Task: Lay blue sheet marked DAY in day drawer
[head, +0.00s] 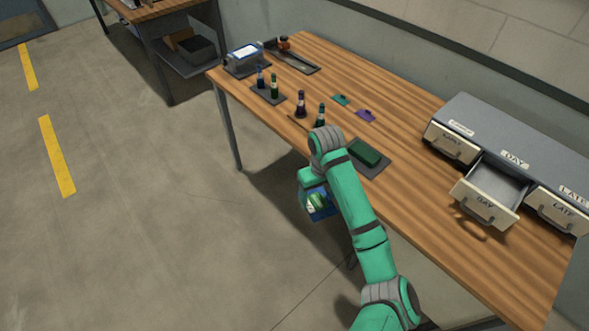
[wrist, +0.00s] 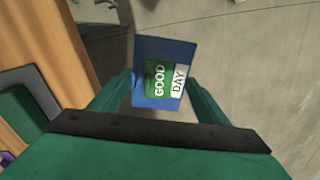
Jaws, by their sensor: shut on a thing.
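The blue sheet (wrist: 165,52) carries a green patch reading GOOD and a white label reading DAY. My gripper (wrist: 162,85) is shut on it, one finger at each side edge. In the head view the sheet (head: 320,211) hangs in my gripper (head: 317,197), off the table's front edge and above the floor; my arm partly hides it. The day drawer (head: 492,196), labelled DAY, is the middle one in the grey cabinet (head: 520,130) at the table's right end. It is pulled open, and the part of its inside that shows looks empty.
The drawers on either side, EARLY (head: 452,143) and LATE (head: 560,211), are shut. A dark green block (head: 363,152) on a dark mat lies near my arm. Several bottles (head: 300,104), a green tag (head: 341,100) and a purple tag (head: 366,115) are on the table (head: 415,175).

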